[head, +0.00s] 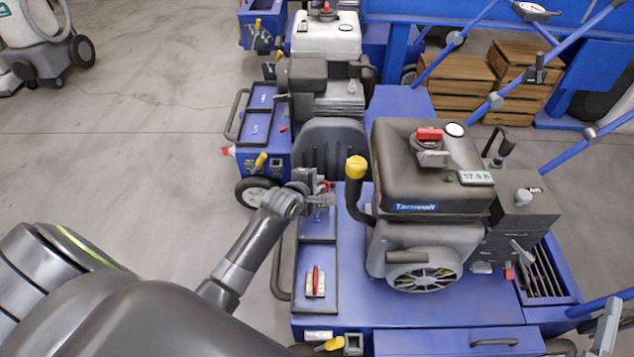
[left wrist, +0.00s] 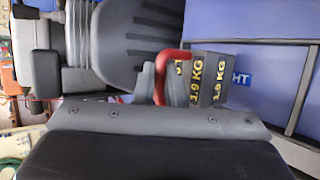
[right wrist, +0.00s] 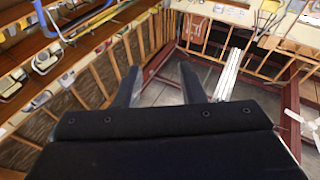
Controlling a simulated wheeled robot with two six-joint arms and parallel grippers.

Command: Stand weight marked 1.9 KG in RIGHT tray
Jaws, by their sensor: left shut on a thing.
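My left gripper (head: 322,192) is shut on the red handle of a dark weight (left wrist: 208,80) with yellow lettering, which reads as 1.9 KG. In the head view, the arm hides most of this weight, at the far tray (head: 319,234) on the blue machine's left side. In the left wrist view, a blue tray floor (left wrist: 262,70) with "HT" lettering lies behind the weight. I cannot tell whether the weight touches it. A second red-handled weight (head: 316,284) is in the near tray (head: 317,306). My right gripper (right wrist: 160,82) is open and empty, away from the machine.
A brown engine (head: 430,180) with a yellow-topped lever (head: 356,168) stands just right of the trays. A dark rail (head: 282,255) runs along their left. Another blue machine (head: 262,130) is behind. Shelves (right wrist: 60,75) face my right wrist.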

